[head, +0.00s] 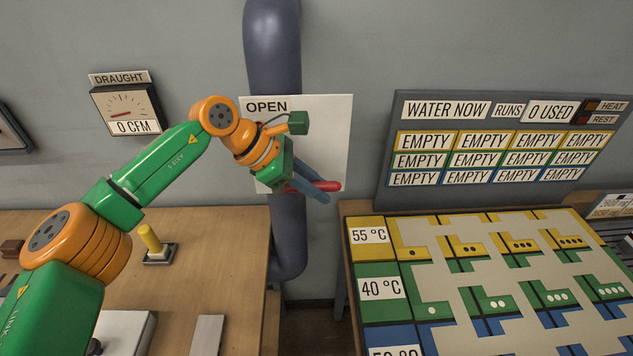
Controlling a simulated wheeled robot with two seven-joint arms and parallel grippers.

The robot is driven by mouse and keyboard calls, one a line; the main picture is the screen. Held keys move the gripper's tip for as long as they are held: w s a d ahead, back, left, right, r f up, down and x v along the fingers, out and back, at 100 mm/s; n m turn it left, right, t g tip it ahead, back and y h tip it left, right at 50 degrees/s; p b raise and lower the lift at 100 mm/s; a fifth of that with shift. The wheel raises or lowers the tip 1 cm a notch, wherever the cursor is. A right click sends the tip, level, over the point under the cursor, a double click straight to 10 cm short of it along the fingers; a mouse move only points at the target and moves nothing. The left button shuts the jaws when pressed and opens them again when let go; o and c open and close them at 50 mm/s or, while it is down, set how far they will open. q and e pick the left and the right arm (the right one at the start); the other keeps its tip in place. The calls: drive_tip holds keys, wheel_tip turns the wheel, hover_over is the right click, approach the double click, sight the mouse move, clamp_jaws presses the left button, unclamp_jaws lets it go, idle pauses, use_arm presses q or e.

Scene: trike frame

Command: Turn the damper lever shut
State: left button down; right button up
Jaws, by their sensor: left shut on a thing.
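The damper lever (332,186) shows as a red handle pointing right, close to level, in front of a white plate (330,120) on the blue-grey duct (273,45). The plate reads OPEN at its upper left; the rest of its face is partly hidden by my arm. My left gripper (318,190) reaches in from the left, and its blue fingers are shut on the lever. The lever's pivot end is hidden behind the gripper. The draught gauge (126,107) on the wall reads 0 CFM. My right gripper is not in view.
A yellow knob (150,238) stands on the left wooden bench (215,255). On the right are a table with coloured slotted rows (480,275) and a board (500,140) reading WATER NOW, with EMPTY labels. A gap lies between the benches below the duct.

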use_arm(q)
drive_tip(key=c, duration=0.8)
unclamp_jaws()
drive_tip(key=shift+o, duration=0.2)
drive_tip(key=shift+a+r, duration=0.1)
drive_tip(key=shift+a, duration=0.1)
drive_tip(key=b+v, duration=0.2)
drive_tip(key=v, duration=0.4)
drive_tip(key=shift+r, duration=0.25)
